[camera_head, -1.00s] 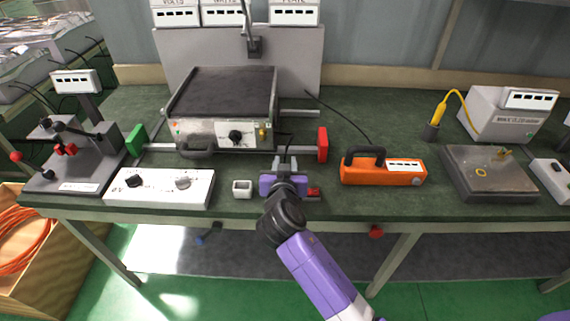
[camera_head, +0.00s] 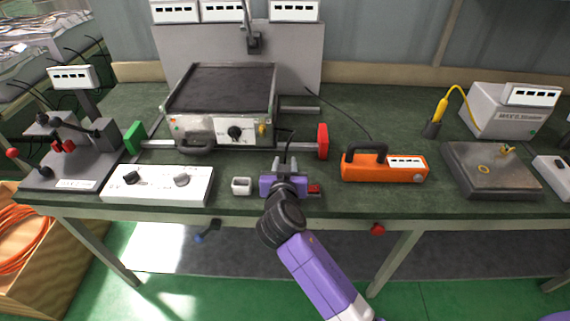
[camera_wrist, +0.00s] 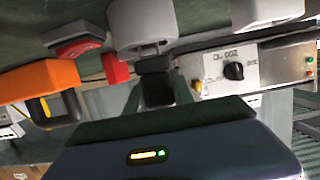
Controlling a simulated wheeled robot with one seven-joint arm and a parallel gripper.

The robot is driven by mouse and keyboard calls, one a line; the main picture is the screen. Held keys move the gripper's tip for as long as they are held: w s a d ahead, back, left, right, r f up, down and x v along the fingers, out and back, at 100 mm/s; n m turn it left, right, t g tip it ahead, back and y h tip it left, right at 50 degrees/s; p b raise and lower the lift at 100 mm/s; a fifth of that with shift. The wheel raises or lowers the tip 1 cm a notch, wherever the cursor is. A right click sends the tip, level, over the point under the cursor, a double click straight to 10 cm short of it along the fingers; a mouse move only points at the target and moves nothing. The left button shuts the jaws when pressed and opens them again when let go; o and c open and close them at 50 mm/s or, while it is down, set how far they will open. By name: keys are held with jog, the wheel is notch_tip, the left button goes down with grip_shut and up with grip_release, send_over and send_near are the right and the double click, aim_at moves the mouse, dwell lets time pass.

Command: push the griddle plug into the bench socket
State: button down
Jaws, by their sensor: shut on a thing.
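My gripper (camera_head: 284,183) is at the bench's front edge, between a small white box (camera_head: 241,186) and a red switch (camera_head: 314,189). It is shut on a dark block, likely the griddle plug (camera_wrist: 155,82), mostly hidden by my gripper in the head view. In the wrist view a grey rounded fitting (camera_wrist: 142,28), possibly the bench socket, sits close against the block; I cannot tell how far one is in the other. The griddle (camera_head: 222,90), with a black plate and a knob on its front, stands behind. A dark cord rises behind my gripper.
A white control box (camera_head: 158,185) lies left of my gripper. A red end block (camera_head: 323,141) on a bar is behind. A metal block (camera_head: 488,172) is further right.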

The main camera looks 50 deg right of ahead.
jog(key=shift+f+b, duration=1.2)
jog(key=shift+f, duration=0.1)
jog(key=c, duration=1)
grip_release()
jog(key=v, duration=0.7)
jog(key=shift+s+a+r+b, duration=0.15)
jog(key=shift+s+a+b, duration=0.05)
jog(key=shift+a+b, duration=0.2)
